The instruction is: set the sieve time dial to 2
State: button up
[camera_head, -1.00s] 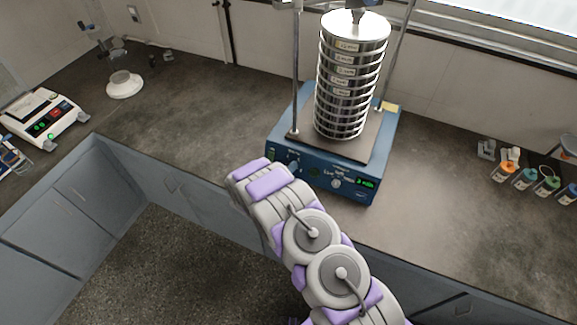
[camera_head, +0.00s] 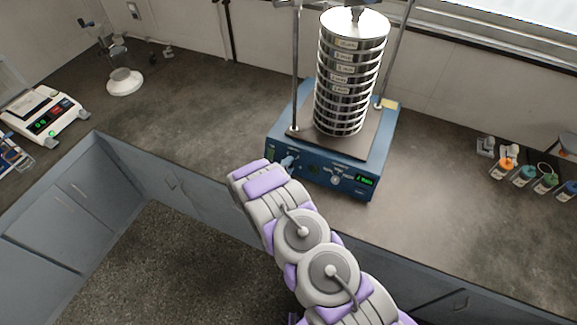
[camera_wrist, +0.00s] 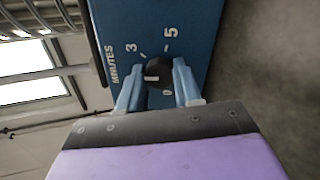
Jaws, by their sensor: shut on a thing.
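The sieve time dial is a black knob (camera_wrist: 158,74) with a white line, on a blue panel (camera_wrist: 190,18) marked MINUTES, 3, 5 and 0 in the wrist view. Its white line lies on the picture's left side of the knob, below the 3. My gripper (camera_wrist: 160,68) has its two pale blue fingers on either side of the knob, shut on it. In the head view my gripper (camera_head: 288,161) is at the left part of the front of the blue shaker (camera_head: 325,178). A small green display (camera_head: 366,180) is lit there, too small to read surely.
A tall stack of metal sieves (camera_head: 351,75) stands on the shaker between rods. A balance (camera_head: 45,115) is at far left on the dark counter (camera_head: 190,115). Several capped bottles (camera_head: 524,176) stand at right. The counter beside the shaker is clear.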

jog(key=n, duration=0.6)
jog(key=shift+s+a+f, duration=0.1)
jog(key=shift+a+f, duration=0.05)
jog(key=shift+f+n, duration=0.1)
jog(key=shift+n, duration=0.3)
jog(key=o, duration=1)
jog(key=shift+a, duration=0.2)
jog(key=shift+o, duration=0.2)
jog(key=shift+d, duration=0.1)
jog(key=shift+d, duration=0.1)
jog(key=shift+s+r, duration=0.2)
jog(key=shift+s, duration=0.05)
jog(key=v, duration=1.6)
jog(key=shift+s, duration=0.45)
jog(key=shift+a+f, duration=0.1)
jog(key=shift+a, duration=0.1)
